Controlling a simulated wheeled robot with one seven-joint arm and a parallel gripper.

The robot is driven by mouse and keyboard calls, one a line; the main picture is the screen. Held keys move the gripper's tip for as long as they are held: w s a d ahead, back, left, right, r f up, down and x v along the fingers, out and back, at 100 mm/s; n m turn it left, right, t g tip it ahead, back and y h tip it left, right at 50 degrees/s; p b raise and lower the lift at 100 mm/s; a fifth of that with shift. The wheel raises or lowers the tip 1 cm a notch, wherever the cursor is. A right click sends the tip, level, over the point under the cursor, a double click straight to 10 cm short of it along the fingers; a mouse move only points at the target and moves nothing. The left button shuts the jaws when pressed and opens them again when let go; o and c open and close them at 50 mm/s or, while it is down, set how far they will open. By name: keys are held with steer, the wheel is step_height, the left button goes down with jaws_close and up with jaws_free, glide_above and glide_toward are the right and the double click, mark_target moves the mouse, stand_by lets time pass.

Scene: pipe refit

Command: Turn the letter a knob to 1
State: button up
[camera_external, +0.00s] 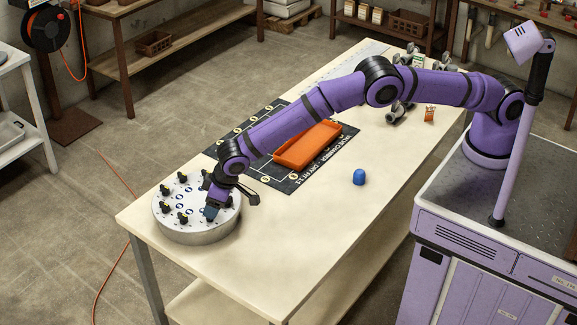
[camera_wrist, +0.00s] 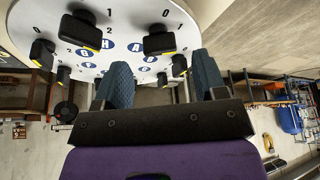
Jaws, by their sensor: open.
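A round white panel (camera_external: 190,237) sits at the near left end of the table, with several black knobs with yellow marks around blue lettered ovals. In the wrist view, the blue A label (camera_wrist: 136,46) lies beside a black knob (camera_wrist: 160,41), which appears to be the letter a knob. Digits 0 and 1 show on its outer side; its exact setting is hard to read. My gripper (camera_external: 211,210) is over the panel's right part, pointing down. Its two blue fingers (camera_wrist: 163,82) are apart, with nothing seen between them. It hides some knobs in the external view.
An orange tray (camera_external: 307,146) lies on a black mat (camera_external: 283,180) mid-table, under my arm. A blue object (camera_external: 359,177) stands right of it. Grey metal fittings (camera_external: 397,112) and a small orange item (camera_external: 430,114) are at the far end. The front tabletop is clear.

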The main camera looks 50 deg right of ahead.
steer(key=v, duration=0.7)
steer(key=shift+r, duration=0.2)
steer(key=shift+s, duration=0.1)
steer(key=w+d+r+m, duration=0.1)
steer(key=w+d+r, duration=0.2)
steer(key=d+r, duration=0.55)
steer(key=w+d+r+m, duration=0.1)
steer(key=w+d+r, duration=0.2)
steer(key=d+r, duration=0.55)
steer(key=s+d+r+m, duration=0.1)
steer(key=s+d+r, duration=0.1)
steer(key=d+r, duration=0.7)
steer(key=s+d+r, duration=0.3)
steer(key=d+r, duration=0.1)
steer(key=d, duration=0.9)
steer(key=s+d+r+m+t+h, duration=0.1)
steer(key=s+d+r, duration=0.2)
steer(key=s+d, duration=0.55)
steer(key=s+d+r+m, duration=0.1)
steer(key=s+d+r, duration=0.2)
steer(key=s+d, duration=0.55)
steer(key=s+d+f, duration=0.2)
steer(key=s+d, duration=0.3)
steer(key=s, duration=0.4)
steer(key=s+d+f+m+h, duration=0.1)
steer(key=s+d+f, duration=0.2)
steer(key=s+d, duration=0.3)
steer(key=s, duration=0.3)
